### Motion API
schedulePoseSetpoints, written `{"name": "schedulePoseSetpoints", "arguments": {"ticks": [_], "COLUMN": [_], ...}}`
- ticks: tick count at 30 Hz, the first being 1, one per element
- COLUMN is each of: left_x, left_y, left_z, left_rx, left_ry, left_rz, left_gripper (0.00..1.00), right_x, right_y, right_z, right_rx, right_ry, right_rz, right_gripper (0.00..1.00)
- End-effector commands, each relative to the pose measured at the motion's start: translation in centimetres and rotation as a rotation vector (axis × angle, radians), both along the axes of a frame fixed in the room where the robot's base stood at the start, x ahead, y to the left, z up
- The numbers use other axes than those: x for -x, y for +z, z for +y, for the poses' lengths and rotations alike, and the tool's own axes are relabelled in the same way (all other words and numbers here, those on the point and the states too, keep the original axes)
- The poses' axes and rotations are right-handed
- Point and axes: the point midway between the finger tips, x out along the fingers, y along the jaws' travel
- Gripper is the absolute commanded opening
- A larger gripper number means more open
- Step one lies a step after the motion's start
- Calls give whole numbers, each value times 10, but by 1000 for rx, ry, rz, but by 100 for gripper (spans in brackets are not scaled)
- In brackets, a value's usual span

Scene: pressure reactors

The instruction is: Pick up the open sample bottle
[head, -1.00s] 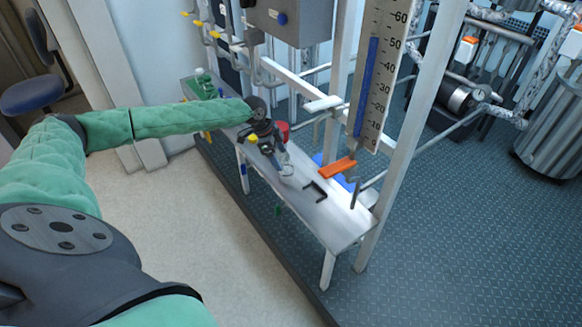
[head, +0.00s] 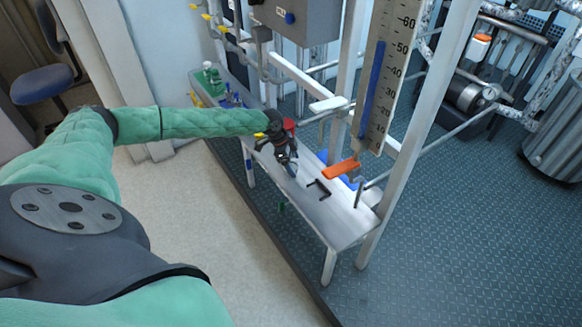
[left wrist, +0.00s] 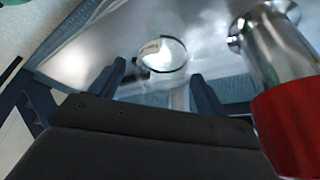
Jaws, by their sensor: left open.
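The open sample bottle (left wrist: 162,54) shows in the left wrist view as clear glass with a round rim, seen from above, with a pale label. It is ahead of and between the fingers of my left gripper (left wrist: 160,78). The fingers are apart, and no grip on the bottle shows. In the head view my left gripper (head: 288,163) points down over the narrow metal bench (head: 335,222), and it mostly hides the bottle. My right gripper is not in view.
A metal cylinder with a red part (left wrist: 292,125) stands close on the right in the left wrist view. A black bent tool (head: 319,188) and an orange lever (head: 341,168) are to the right of the gripper. White frame posts and a blue scale rise behind.

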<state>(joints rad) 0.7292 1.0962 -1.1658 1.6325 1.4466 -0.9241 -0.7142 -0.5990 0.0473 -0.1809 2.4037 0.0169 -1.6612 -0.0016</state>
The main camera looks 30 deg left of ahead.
Motion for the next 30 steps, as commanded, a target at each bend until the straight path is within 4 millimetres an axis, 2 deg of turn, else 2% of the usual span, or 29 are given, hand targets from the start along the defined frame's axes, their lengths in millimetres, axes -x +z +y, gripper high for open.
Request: {"name": "schedulePoseSetpoints", "arguments": {"ticks": [7,8,15,26,30], "left_x": [0,0,0,0,0], "left_y": [-2,-2,-2,2,13], "left_z": [-1,-1,-1,0,0], "left_rx": [0,0,0,0,0], "left_ry": [0,0,0,0,-1], "left_rz": [0,1,1,0,0], "left_gripper": [76,72,26,26,26], "right_x": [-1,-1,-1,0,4], "right_y": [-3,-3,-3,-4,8], "right_z": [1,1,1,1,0], "right_rx": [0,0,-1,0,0], "right_ry": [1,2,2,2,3], "right_rz": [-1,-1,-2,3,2], "right_gripper": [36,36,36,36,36]}}
